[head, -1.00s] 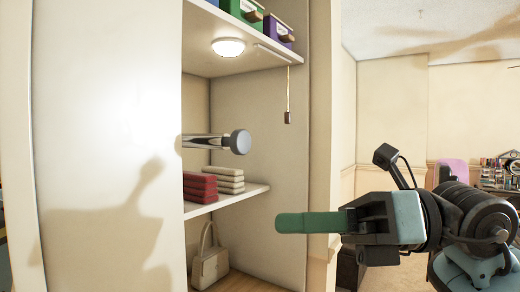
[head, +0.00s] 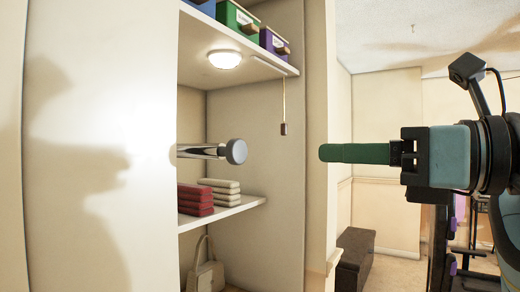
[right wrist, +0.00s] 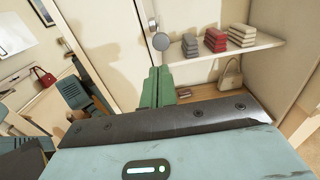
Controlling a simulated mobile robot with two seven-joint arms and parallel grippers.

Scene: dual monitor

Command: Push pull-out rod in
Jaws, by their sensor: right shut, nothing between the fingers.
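The pull-out rod (head: 203,151) is a chrome bar with a round grey end cap (head: 236,151), sticking out to the right from the cabinet side in the head view. In the right wrist view its round end (right wrist: 161,41) shows just beyond my fingertips. My right gripper (head: 322,152) has green fingers pressed together, empty, pointing left at about the rod's height. A clear gap lies between its tips and the end cap in the head view. The shut green fingers also show in the right wrist view (right wrist: 159,72). My left gripper is not in view.
A shelf (head: 240,207) below the rod holds red and cream folded stacks. A pull cord (head: 284,128) hangs from the upper shelf, right of the rod. The cabinet's right edge (head: 318,100) stands near my fingertips. A handbag (head: 206,274) sits below.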

